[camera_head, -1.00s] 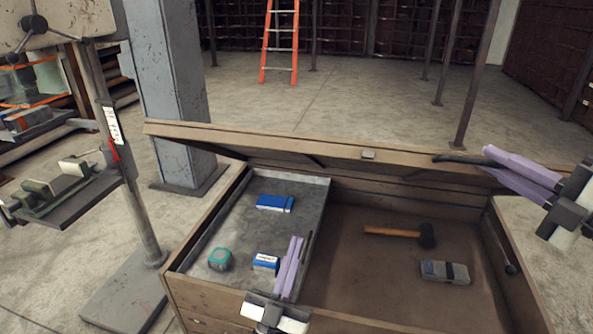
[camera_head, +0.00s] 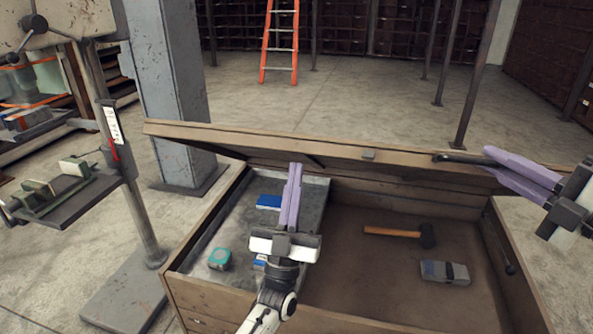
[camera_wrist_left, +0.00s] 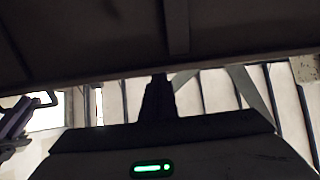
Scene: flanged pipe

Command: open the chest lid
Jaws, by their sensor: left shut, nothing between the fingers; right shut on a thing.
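The wooden chest (camera_head: 235,304) stands open in front of me. Its lid (camera_head: 255,140) is raised and tilted at the back, and its underside fills the top of the left wrist view (camera_wrist_left: 90,40). My left gripper (camera_head: 296,168) is shut and empty, pointing up over the chest at the lid's lower side; I cannot tell whether it touches. In the left wrist view its fingers (camera_wrist_left: 157,100) are dark below the lid. My right gripper (camera_head: 488,156) is shut on a dark handle (camera_head: 455,158) at the lid's right part.
A grey tray (camera_head: 205,230) in the chest's left side holds a teal tape measure (camera_head: 219,258) and blue boxes (camera_head: 268,202). A hammer (camera_head: 395,232) and a grey block (camera_head: 444,272) lie at right. A grey column (camera_head: 175,100) stands behind left.

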